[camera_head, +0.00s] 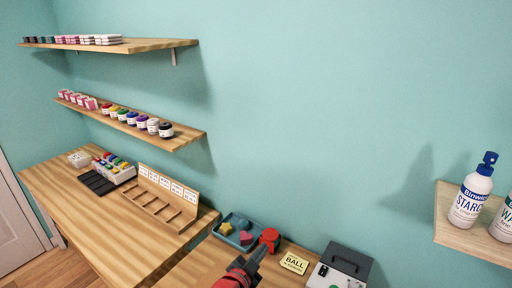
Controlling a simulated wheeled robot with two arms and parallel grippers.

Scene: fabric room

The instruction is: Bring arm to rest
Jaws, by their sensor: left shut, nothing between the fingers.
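My left gripper (257,255), dark with a red part behind it, shows at the bottom centre. Its fingers are shut and empty, pointing up and to the right over the wooden table. The fingertips are close to a red object (270,237) at the right end of a blue tray (226,237); I cannot tell whether they touch it. Most of the left arm is below the frame. My right gripper is not in view.
A yellow card marked BALL (294,263) and a grey-and-white box (341,268) stand right of the gripper. A wooden sorting rack (160,202) is on the left table. White bottles (470,197) stand on a right shelf.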

